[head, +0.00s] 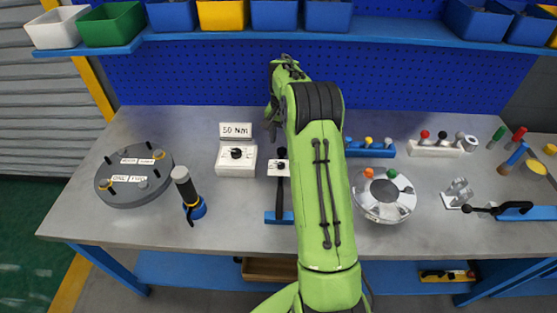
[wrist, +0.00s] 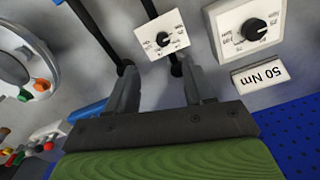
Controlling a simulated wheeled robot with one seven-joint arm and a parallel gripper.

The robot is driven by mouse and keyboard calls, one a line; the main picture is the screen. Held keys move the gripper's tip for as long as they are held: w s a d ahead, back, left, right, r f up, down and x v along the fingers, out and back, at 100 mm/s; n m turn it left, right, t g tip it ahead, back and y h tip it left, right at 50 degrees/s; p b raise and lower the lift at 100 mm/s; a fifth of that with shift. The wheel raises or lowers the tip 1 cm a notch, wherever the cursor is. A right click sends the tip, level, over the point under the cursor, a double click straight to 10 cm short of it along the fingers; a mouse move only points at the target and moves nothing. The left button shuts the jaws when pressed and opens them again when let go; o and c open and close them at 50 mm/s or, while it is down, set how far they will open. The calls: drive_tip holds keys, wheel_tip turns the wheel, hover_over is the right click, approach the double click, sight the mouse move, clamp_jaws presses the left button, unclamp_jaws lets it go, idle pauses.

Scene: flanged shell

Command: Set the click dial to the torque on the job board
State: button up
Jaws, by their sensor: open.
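A sign reading "50 Nm" (head: 236,130) stands at the back of a white box with a black dial knob (head: 236,153). In the wrist view the sign (wrist: 258,75) is upside down beside that box's dial (wrist: 256,29). A smaller white plate with a black knob (head: 281,167) sits on a dark bar to its right. In the wrist view this small dial (wrist: 162,39) lies beyond and between my fingertips. My gripper (wrist: 160,72) is open and empty, apart from both dials. In the head view my arm hides it. The scale marks are too small to read.
A dark round plate with labels (head: 134,178) and a black-and-blue torch-like tool (head: 188,195) stand at left. A silver flanged disc (head: 385,198) with coloured knobs is right of my arm. Small stands (head: 436,148) are further right. Bins (head: 112,24) line a shelf above.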

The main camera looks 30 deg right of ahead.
sight(281, 164)
drive_tip(key=f, duration=1.1)
drive_tip(key=shift+w+f+b, duration=0.1)
drive_tip(key=shift+w+b, duration=0.25)
drive_tip(key=shift+b, duration=0.05)
drive_tip(key=shift+a, duration=0.1)
clamp_jaws()
drive_tip(key=shift+m, duration=0.3)
drive_tip(key=m+b, duration=0.1)
drive_tip(key=m, duration=0.4)
drive_tip(key=shift+m+b, duration=0.3)
drive_tip(key=shift+b, duration=0.05)
drive_tip(key=m+b, duration=0.1)
drive_tip(key=m, duration=0.4)
drive_tip(key=shift+m, duration=0.4)
unclamp_jaws()
